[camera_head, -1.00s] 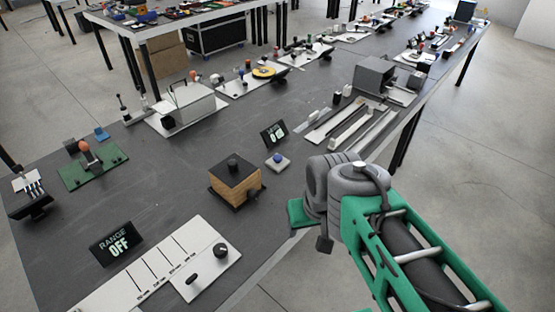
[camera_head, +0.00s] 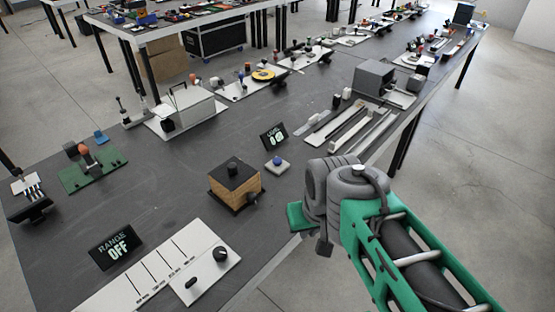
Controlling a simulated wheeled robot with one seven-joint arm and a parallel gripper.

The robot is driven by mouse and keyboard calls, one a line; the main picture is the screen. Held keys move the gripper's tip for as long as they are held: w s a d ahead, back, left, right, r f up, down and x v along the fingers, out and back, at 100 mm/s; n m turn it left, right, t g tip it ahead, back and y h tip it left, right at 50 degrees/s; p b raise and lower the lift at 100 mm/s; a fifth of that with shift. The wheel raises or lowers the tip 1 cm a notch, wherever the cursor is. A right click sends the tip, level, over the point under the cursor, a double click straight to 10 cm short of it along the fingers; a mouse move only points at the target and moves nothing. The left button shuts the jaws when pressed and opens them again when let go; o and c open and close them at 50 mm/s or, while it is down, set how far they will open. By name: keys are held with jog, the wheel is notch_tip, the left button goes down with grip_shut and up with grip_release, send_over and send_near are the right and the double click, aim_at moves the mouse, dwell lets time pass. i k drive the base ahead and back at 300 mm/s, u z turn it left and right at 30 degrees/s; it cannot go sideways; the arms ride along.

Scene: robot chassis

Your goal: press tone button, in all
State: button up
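No label reading "tone" is legible, so I cannot tell for certain which control is the tone button. A small blue-topped button (camera_head: 277,161) on a pale base stands near the table's right edge, beside a small black display (camera_head: 274,136). A wooden box (camera_head: 235,187) with a black top and a dark knob on it stands to its front left. My arm reaches in from the lower right. My gripper (camera_head: 309,230) is at the table's right edge, in front of and to the right of the blue button, apart from it. My wrist hides most of the gripper, including its fingertips.
A black display (camera_head: 115,246) reading "RANGE OFF" and a white panel (camera_head: 217,272) with a black knob lie in front. A green board (camera_head: 93,171) is at left. A grey-white slider panel (camera_head: 345,127) lies behind my wrist. Bare tabletop is at centre left.

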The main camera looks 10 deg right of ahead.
aim_at(276, 161)
jog(key=z, duration=1.3)
jog(key=i, duration=0.95)
jog(key=u, duration=3.05)
